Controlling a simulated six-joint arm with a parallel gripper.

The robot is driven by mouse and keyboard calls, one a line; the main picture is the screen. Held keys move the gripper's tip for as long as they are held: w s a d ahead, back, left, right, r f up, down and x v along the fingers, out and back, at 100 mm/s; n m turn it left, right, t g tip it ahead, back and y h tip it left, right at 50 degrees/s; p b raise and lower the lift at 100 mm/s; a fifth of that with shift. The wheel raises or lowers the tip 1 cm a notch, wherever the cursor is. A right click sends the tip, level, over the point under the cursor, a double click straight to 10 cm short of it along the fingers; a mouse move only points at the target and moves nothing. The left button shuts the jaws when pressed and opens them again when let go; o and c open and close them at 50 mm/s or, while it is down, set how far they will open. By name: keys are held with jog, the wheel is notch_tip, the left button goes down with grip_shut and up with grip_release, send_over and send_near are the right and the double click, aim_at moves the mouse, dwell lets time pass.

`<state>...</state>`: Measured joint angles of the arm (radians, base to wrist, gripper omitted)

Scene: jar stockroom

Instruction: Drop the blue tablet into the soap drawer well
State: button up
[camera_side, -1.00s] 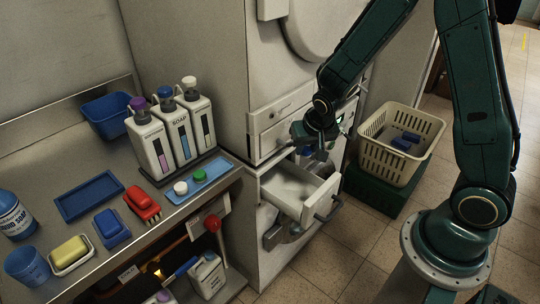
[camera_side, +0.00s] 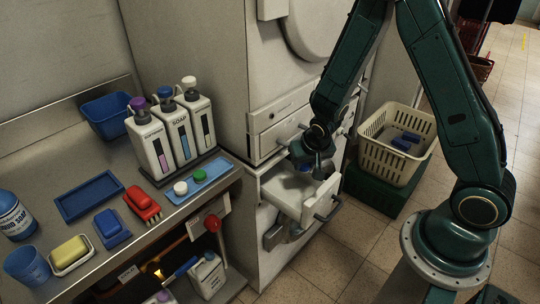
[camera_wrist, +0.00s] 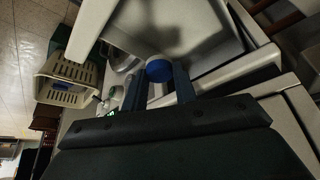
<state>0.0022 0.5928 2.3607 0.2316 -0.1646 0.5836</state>
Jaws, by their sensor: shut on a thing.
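The blue tablet (camera_wrist: 160,71) is round and sits between the two fingers of my gripper (camera_wrist: 160,85) in the wrist view. My gripper is shut on it. The drawer is pale and pulled out from the machine. Its inside also shows in the wrist view (camera_wrist: 190,25), beyond the tablet. The drawer's divisions are partly hidden by my gripper.
A cream basket (camera_side: 372,128) with blue items stands on a green crate (camera_side: 368,188) right of the drawer. On the left counter stand soap bottles (camera_side: 172,135), a light-blue tray (camera_side: 213,178) with a white and a green tablet, brushes and soap.

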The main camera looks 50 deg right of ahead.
jog(key=shift+f, duration=0.15)
jog(key=o, duration=1)
jog(key=shift+v, duration=6.9)
